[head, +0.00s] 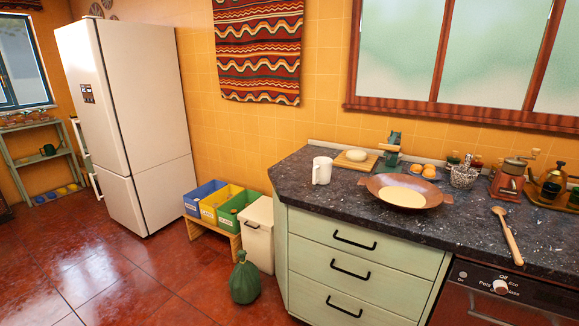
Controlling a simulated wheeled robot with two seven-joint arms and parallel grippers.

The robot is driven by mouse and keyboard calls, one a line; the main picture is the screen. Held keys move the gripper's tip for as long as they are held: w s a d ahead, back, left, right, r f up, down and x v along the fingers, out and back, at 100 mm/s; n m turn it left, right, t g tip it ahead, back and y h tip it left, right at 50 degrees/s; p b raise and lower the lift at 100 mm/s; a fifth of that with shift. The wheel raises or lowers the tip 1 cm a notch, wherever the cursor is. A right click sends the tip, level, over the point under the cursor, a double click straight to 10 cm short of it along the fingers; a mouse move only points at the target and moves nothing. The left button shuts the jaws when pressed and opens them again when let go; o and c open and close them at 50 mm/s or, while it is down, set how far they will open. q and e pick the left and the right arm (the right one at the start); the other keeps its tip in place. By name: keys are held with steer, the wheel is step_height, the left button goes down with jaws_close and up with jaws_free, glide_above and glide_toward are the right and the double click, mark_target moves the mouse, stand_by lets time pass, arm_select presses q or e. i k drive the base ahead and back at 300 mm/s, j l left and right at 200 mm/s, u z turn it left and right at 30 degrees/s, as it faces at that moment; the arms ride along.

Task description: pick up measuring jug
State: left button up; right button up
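A white jug (322,171) with a handle on its right side stands upright on the dark speckled countertop (340,203), near its left end. It looks like the measuring jug, though no markings can be made out. Nothing touches it. Neither of my grippers shows in the head view.
A brown two-handled pan (404,192) stands right of the jug, with a cutting board (356,162) behind it. A wooden spoon (506,236) and a grinder (510,178) are farther right.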

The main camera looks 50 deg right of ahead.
mark_target(322, 165)
steer(key=i+j+z, duration=0.1)
steer(key=i+z, duration=0.2)
steer(key=i, duration=0.15)
steer(key=i+j+z, duration=0.15)
steer(key=i+z, duration=0.15)
steer(key=i, duration=0.15)
steer(key=i+j+z, duration=0.3)
steer(key=i, duration=0.15)
